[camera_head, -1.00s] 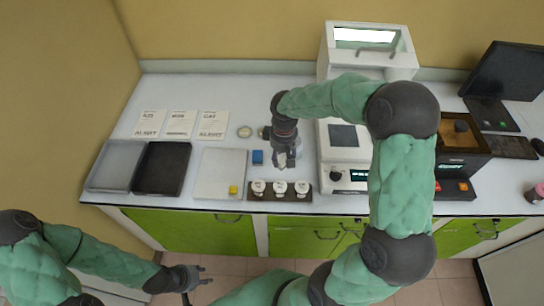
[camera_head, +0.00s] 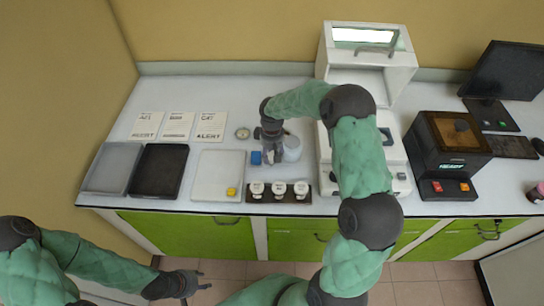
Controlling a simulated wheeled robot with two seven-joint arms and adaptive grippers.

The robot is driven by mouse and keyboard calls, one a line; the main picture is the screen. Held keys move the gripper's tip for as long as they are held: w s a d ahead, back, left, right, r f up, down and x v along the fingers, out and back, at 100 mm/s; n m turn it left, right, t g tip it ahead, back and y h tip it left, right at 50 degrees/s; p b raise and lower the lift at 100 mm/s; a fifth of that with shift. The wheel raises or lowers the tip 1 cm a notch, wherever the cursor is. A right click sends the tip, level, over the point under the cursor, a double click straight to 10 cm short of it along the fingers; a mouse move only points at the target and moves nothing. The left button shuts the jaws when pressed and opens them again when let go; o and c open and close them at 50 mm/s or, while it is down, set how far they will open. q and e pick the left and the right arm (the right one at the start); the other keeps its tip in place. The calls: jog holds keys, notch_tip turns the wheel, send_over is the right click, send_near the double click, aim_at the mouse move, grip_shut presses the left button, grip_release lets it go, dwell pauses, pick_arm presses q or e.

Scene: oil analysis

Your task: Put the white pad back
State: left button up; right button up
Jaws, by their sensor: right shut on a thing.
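My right gripper (camera_head: 272,158) points down over the bench, just right of a blue block (camera_head: 256,158). It is shut on a small pale thing, taken as the white pad, which the fingers almost wholly hide. A white round container (camera_head: 291,148) stands just right of the gripper, partly behind it. A flat white plate (camera_head: 215,172) with a small yellow block (camera_head: 232,191) lies left of the blue block. My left gripper (camera_head: 198,286) is low, in front of the bench, open and empty.
Several white-capped cups stand in a dark rack (camera_head: 268,198) at the front edge. Grey tray (camera_head: 113,170) and black tray (camera_head: 158,172) are at left, with label cards (camera_head: 177,125) behind. A white instrument (camera_head: 397,175) and a black box (camera_head: 452,155) stand right.

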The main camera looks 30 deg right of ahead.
jog(key=shift+f, duration=0.55)
jog(key=shift+f, duration=0.1)
jog(key=o, duration=1.1)
notch_tip(320, 180, up, 12)
jog(key=p, duration=0.1)
jog(key=shift+p, duration=0.35)
